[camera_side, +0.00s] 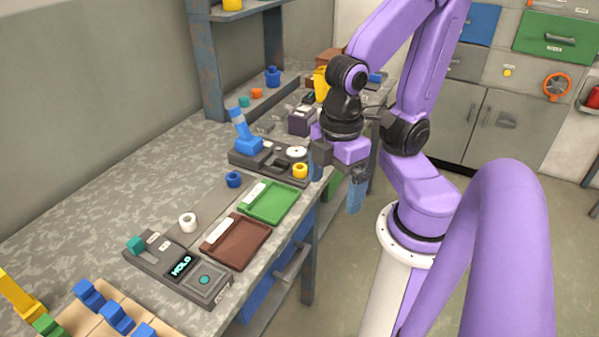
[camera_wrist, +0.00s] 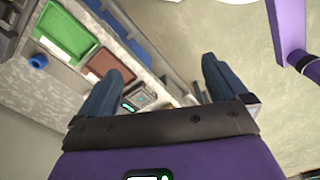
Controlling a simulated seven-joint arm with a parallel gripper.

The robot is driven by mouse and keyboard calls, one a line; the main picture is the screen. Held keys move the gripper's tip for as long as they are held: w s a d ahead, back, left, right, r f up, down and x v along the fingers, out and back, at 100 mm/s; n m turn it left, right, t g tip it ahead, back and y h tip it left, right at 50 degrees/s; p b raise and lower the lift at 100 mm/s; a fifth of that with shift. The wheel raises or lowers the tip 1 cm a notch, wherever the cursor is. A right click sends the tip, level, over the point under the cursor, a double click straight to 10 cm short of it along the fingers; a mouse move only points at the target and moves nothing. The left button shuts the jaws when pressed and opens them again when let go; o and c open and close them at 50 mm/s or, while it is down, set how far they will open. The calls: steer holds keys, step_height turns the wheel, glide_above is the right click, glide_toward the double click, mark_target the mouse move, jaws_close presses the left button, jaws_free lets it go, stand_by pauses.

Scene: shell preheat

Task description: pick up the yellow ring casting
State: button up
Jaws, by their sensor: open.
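The yellow ring casting (camera_side: 300,171) sits at the front right corner of the dark fixture (camera_side: 243,159) on the bench, its opening facing up. My gripper (camera_side: 335,184) is open and empty, just right of the ring in the side view, near the bench's front edge. One blue finger appears close to the ring, but I cannot tell the exact gap. In the wrist view my gripper (camera_wrist: 164,68) shows both fingers spread with nothing between them. The yellow ring does not show in the wrist view.
A blue toggle press (camera_side: 247,140) and a white disc (camera_side: 296,152) are on the fixture. Green (camera_side: 272,203) and brown (camera_side: 236,242) trays, a blue ring (camera_side: 233,180), a white ring (camera_side: 188,222) and a control box reading HOLD (camera_side: 181,266) lie nearer.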

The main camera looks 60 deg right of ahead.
steer(key=shift+c, duration=0.3)
steer(key=c, duration=0.9)
